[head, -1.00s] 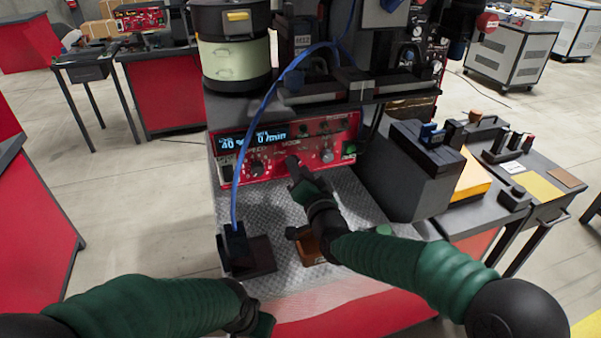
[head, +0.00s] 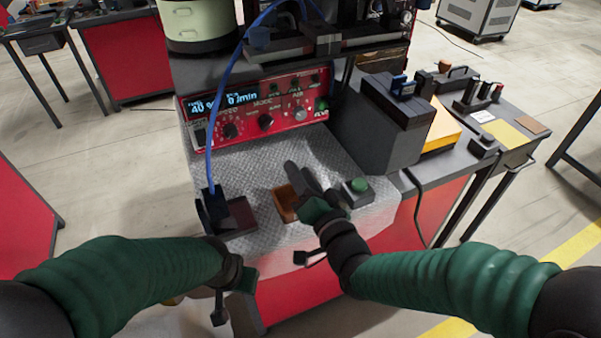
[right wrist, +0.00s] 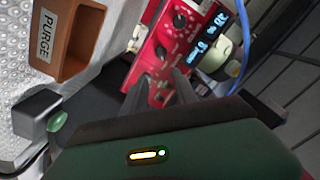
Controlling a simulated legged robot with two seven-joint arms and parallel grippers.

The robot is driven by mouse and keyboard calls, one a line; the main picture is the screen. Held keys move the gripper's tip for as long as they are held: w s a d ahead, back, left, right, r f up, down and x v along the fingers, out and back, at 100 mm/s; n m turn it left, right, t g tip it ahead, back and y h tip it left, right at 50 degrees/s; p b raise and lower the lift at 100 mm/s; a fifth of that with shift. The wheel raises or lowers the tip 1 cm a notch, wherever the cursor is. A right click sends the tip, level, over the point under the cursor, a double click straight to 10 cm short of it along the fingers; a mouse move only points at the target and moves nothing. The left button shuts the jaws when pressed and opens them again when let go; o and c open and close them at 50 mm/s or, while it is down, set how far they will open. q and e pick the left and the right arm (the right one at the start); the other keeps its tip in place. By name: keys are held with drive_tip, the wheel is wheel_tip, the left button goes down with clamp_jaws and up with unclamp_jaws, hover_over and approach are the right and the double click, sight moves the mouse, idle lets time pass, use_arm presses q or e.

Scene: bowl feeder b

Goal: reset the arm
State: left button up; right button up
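My right gripper (head: 304,172) is over the right part of the metal plate, with its fingers pointing toward the red control panel (head: 262,103). Its two fingers show apart with nothing between them, also in the right wrist view (right wrist: 160,90). It is beside the brown PURGE tray (head: 285,204), which looks empty in the right wrist view (right wrist: 78,60), and left of the green button box (head: 358,190). My left gripper (head: 232,305) hangs low at the front edge of the bench. Its fingers are dark and partly hidden, so their opening is unclear.
A black block (head: 214,208) with a blue cable (head: 209,150) stands at the left of the textured metal plate (head: 245,165). A dark grey box (head: 385,125) and a side table stand at the right. The plate's middle is clear.

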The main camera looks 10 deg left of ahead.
drive_tip(key=s+d+f+n+g+h, duration=0.25)
drive_tip(key=d+f+g+h, duration=0.4)
drive_tip(key=d+f, duration=0.85)
drive_tip(key=s+d+f+g+h, duration=0.2)
drive_tip(key=s+d+f+g, duration=0.1)
drive_tip(key=s+d, duration=0.4)
drive_tip(key=s+d+f+g+h, duration=0.2)
drive_tip(key=s+d, duration=0.5)
wheel_tip(320, 180, up, 15)
drive_tip(key=p, duration=1.5)
drive_tip(key=shift+s+g, duration=0.45)
drive_tip(key=shift+o, duration=0.2)
drive_tip(key=shift+a+y, duration=0.1)
drive_tip(key=shift+y, duration=0.15)
